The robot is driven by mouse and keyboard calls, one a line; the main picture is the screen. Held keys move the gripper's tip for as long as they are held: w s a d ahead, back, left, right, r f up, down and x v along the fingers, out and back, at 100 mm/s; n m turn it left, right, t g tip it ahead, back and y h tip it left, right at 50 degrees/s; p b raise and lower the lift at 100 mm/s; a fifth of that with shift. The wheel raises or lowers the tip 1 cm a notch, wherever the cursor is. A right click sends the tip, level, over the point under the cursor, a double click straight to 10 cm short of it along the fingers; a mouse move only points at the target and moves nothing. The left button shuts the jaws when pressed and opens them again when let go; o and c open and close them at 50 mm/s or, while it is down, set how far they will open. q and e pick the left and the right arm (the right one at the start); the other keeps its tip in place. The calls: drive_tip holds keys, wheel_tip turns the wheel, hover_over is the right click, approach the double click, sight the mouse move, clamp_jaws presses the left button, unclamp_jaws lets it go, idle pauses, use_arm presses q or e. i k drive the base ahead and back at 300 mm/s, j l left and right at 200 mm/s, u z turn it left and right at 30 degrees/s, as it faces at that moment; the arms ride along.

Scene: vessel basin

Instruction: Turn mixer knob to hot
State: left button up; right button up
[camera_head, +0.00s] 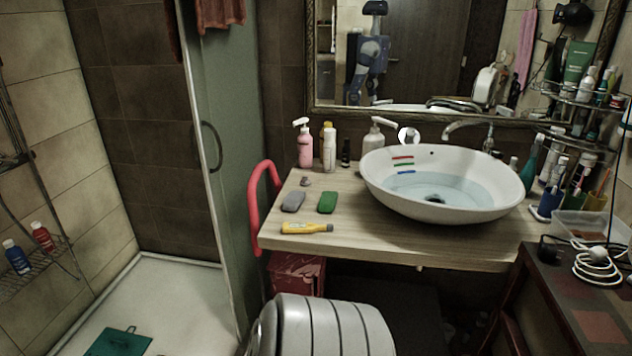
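The white oval basin (388,180) stands on the wooden counter and holds clear water. A metal faucet (465,127) with a curved spout rises behind the basin, its spout pointing left over the rim. A small round white knob-like piece (405,132) with a dark part sits just behind the basin's back left rim. I cannot tell which way it is turned. Neither of my grippers shows in the head view.
On the counter (350,232) are a grey sponge (293,202), a green sponge (327,202) and a yellow tube (307,228). A pink pump bottle (305,146) and other bottles stand at the back. Toiletries crowd the right. A red rail (255,208) stands at the left.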

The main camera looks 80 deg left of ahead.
sight(409, 133)
drive_tip(key=u, duration=2.8)
